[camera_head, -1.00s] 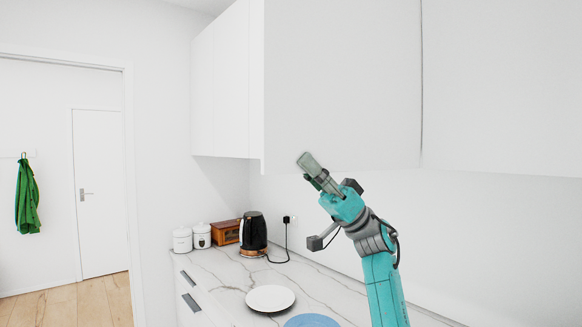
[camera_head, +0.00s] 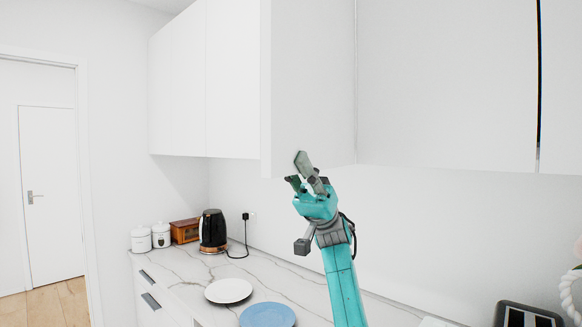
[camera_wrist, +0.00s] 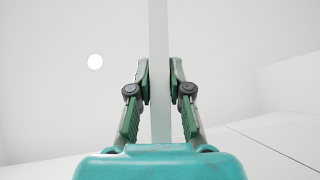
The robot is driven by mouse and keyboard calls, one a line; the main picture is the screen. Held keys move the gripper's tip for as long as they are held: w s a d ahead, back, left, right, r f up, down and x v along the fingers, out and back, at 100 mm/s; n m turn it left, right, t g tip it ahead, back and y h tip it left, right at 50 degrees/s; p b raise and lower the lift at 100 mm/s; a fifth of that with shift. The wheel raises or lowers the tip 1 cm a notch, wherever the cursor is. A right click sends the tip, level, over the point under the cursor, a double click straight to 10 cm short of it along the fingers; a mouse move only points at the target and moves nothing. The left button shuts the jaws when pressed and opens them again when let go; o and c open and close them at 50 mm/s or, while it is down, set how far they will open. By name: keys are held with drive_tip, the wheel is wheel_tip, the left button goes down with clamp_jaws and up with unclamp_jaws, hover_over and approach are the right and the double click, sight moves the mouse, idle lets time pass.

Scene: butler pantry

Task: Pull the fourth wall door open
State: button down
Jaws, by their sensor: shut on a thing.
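The white wall door (camera_head: 312,80) stands swung out from the row of wall cabinets, its broad face towards the head camera. My gripper (camera_head: 298,171) is at its bottom edge, near the free side, with one finger in front of the face. In the wrist view the door (camera_wrist: 159,70) is a narrow upright strip between the two fingers of my gripper (camera_wrist: 160,85). The fingers are shut on it, one on each side. The far finger is partly hidden in the head view.
More closed white wall doors (camera_head: 180,85) are at the left, and white panels (camera_head: 445,85) at the right. Below, the marble counter (camera_head: 190,280) holds a kettle (camera_head: 213,230), canisters, a white plate (camera_head: 228,290) and a blue plate (camera_head: 267,315). A black-topped appliance (camera_head: 525,315) is at lower right.

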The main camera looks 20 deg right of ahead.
drive_tip(key=c, duration=1.1)
unclamp_jaws()
drive_tip(key=v, duration=1.2)
drive_tip(key=shift+w, duration=0.1)
